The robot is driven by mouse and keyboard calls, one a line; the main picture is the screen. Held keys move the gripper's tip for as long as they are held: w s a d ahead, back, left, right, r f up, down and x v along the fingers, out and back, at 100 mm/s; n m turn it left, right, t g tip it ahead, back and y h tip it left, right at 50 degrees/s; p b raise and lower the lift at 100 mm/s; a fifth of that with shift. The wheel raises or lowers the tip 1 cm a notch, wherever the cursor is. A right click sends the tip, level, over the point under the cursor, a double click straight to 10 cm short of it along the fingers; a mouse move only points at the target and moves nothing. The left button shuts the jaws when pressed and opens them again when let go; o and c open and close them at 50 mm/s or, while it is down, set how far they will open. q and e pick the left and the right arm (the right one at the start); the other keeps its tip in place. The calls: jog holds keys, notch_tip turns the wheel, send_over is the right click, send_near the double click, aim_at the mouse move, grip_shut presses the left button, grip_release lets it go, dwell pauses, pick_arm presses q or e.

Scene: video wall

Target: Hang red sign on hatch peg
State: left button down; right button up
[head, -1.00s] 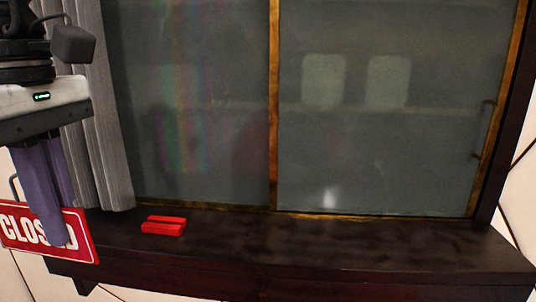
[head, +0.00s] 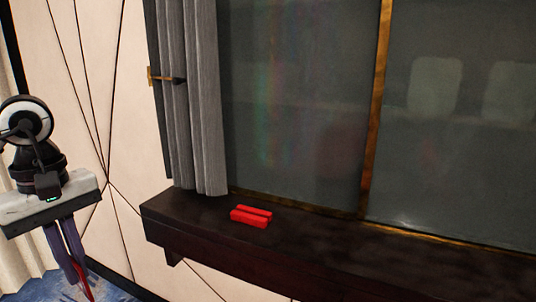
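My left gripper (head: 73,266) is at the lower left, pointing down, with its two purple fingers close together. It is shut on the red sign (head: 83,283), which shows almost edge-on as a thin red strip at the fingertips. The sign's face is turned out of sight. A small brass peg with a dark tip (head: 165,78) sticks out at the left side of the window hatch, by the grey curtain. The gripper and sign are well below and left of this peg, apart from it. My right gripper is not in view.
A dark wooden ledge (head: 300,258) runs under the framed glass window and carries a red block-like object (head: 251,216) near its left end. The grey curtain (head: 195,110) hangs at the window's left. The pale panelled wall (head: 110,150) is clear between gripper and ledge.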

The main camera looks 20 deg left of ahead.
aim_at(83, 279)
pick_arm(q)
jog(key=shift+d+f+m, duration=0.15)
jog(key=shift+f+m, duration=0.05)
jog(key=shift+f, duration=0.35)
jog(key=shift+d+f+m, duration=0.15)
jog(key=shift+f+m, duration=0.05)
jog(key=shift+f, duration=0.35)
jog(key=shift+f, duration=0.1)
jog(key=shift+d, duration=0.1)
jog(key=shift+d+f, duration=0.15)
jog(key=shift+f, duration=0.1)
jog(key=w+d+f+m, duration=0.2)
jog(key=d+f+m, duration=0.2)
jog(key=d+m, duration=0.3)
jog(key=w+d+f+m, duration=0.2)
jog(key=d+f+m, duration=0.3)
jog(key=d, duration=0.9)
jog(key=m, duration=0.2)
jog(key=shift+w+d+m, duration=0.3)
jog(key=shift+w+d, duration=0.1)
